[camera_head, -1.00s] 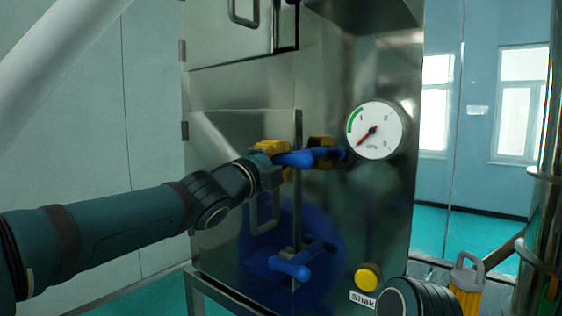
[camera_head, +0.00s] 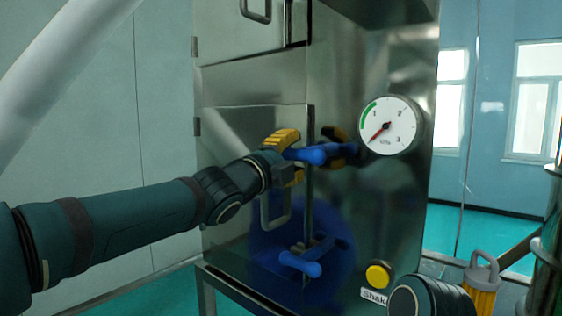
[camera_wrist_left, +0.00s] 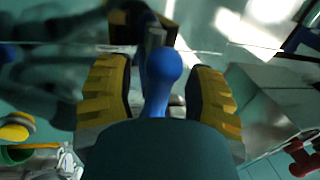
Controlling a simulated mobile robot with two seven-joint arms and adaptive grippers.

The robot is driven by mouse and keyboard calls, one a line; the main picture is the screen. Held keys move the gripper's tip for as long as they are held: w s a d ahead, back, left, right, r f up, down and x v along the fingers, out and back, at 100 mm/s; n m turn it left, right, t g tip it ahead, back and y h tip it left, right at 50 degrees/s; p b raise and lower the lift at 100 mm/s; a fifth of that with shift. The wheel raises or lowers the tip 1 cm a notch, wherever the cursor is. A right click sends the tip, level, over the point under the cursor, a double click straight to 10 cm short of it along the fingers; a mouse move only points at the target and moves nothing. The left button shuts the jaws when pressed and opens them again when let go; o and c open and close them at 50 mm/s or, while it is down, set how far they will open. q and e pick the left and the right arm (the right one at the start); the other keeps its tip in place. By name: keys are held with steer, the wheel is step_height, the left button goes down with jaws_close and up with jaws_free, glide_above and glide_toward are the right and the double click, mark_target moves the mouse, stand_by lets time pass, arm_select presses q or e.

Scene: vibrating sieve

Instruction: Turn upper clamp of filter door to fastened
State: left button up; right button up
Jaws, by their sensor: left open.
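The upper clamp (camera_head: 312,155) of the filter door (camera_head: 240,130) has a blue handle with a rounded end. It sticks out at the door's right edge, below left of the gauge. My left gripper (camera_head: 288,158) is open at this handle, one yellow finger above it and one below left. In the left wrist view the blue knob (camera_wrist_left: 163,68) stands between the two yellow fingers, with gaps on both sides. The lower clamp (camera_head: 300,263), also blue, sits further down the same edge.
A round pressure gauge (camera_head: 388,125) and a yellow button (camera_head: 378,275) are on the steel cabinet right of the door. A grey door handle (camera_head: 275,210) lies just below my left gripper. The shiny steel mirrors the clamps and gripper.

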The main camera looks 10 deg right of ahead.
arm_select(q)
steer(key=v, duration=1.1)
steer(key=shift+s+a, duration=0.25)
steer(key=shift+a, duration=0.05)
steer(key=shift+f, duration=0.1)
steer(key=w+a+f+n+g+y, duration=0.1)
steer(key=w+a+f+n+y, duration=0.3)
steer(key=f, duration=0.9)
steer(key=a+f+n+y, duration=0.1)
steer(key=f+n, duration=0.6)
steer(key=f, duration=0.5)
steer(key=w+a+f+n+g+y, duration=0.1)
steer(key=a+f+n+y, duration=0.3)
steer(key=f, duration=0.9)
steer(key=s+a+f+n+g+y, duration=0.1)
steer(key=s+a+f+n+g, duration=0.1)
steer(key=s+f+n, duration=0.5)
steer(key=s+a+f+n+g+y, duration=0.1)
steer(key=s+f+n+g, duration=0.15)
steer(key=f, duration=0.95)
steer(key=s+a+f+n+g, duration=0.2)
steer(key=s+f, duration=0.2)
steer(key=s, duration=0.2)
steer(key=s+a+f+n+g+y, duration=0.1)
steer(key=s+a+f+n+g, duration=0.1)
steer(key=s+f, duration=0.3)
steer(key=shift+s+n, duration=0.65)
steer(key=shift+s, duration=0.55)
